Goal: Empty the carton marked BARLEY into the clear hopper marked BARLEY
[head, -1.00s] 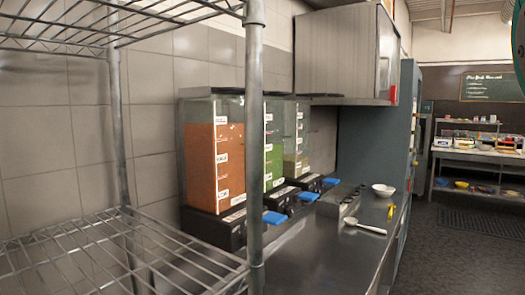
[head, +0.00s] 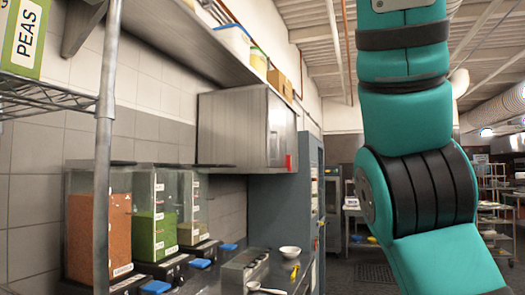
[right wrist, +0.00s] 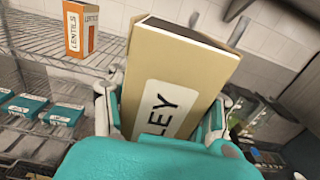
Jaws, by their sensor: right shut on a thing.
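A tan carton (right wrist: 186,62) with a white label fills the middle of the right wrist view. The label shows only "LEY"; the rest is hidden. Its top end is a dark strip, and I cannot tell if it is open. My right gripper (right wrist: 160,110) is shut on the carton, with a finger at either side. In the head view, the third clear hopper (head: 188,207) from the left holds a low pale fill; its label is too small to read. My right arm crosses the right of that view. My left gripper is not seen.
Left of that hopper stand a green-filled hopper (head: 153,230) and an orange-filled hopper (head: 98,235). A wire-rack post (head: 104,160) stands before them. A wall cabinet (head: 240,128) hangs behind. A bowl (head: 289,252) sits on the counter. A LENTILS carton (right wrist: 81,30) stands on the rack.

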